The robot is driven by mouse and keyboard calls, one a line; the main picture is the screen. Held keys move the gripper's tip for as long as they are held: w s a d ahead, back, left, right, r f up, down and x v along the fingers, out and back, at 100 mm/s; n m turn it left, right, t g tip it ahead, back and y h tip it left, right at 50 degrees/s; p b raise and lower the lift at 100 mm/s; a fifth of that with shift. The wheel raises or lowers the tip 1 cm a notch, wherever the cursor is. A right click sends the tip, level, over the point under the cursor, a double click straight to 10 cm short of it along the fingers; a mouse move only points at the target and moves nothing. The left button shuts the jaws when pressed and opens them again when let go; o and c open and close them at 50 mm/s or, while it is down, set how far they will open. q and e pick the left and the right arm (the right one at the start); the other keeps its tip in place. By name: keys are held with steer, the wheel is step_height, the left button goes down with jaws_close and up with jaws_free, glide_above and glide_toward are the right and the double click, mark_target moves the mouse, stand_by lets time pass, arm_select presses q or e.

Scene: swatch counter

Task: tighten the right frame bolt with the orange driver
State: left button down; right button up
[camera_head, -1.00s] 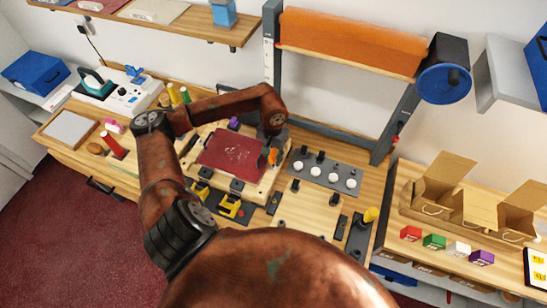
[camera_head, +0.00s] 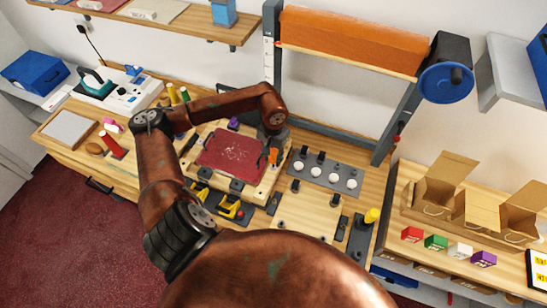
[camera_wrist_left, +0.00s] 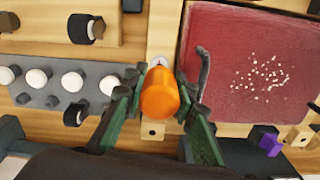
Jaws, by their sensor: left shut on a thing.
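The orange driver (camera_head: 272,156) stands at the right edge of the frame with the dark red panel (camera_head: 232,153). My left gripper (camera_head: 268,148) is over that edge, shut on the driver. In the left wrist view the driver's orange handle (camera_wrist_left: 160,93) sits between the two green fingers of my left gripper (camera_wrist_left: 158,100), seen nearly end-on. The right frame bolt cannot be made out; the handle and gripper cover that spot. My right gripper is not in view.
A grey strip with several white knobs (camera_head: 320,175) lies to the right of the frame. Yellow clamps (camera_head: 229,207) sit at its front. A rack with an orange roll (camera_head: 350,42) stands behind. Open cardboard boxes (camera_head: 445,180) are on the right counter.

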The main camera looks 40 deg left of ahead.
arm_select(q)
steer(key=shift+f+m+b, duration=0.1)
steer(key=shift+m+b, duration=0.2)
steer(key=shift+b, duration=0.15)
steer(key=m+b, duration=0.4)
steer(key=shift+a+f, duration=0.1)
steer(key=shift+f, duration=0.1)
steer(key=shift+r+m+b, duration=0.15)
steer(key=shift+m+b, duration=0.35)
steer(key=shift+m, duration=0.5)
steer(key=shift+r, duration=0.15)
steer(key=c, duration=1.8)
jaws_free()
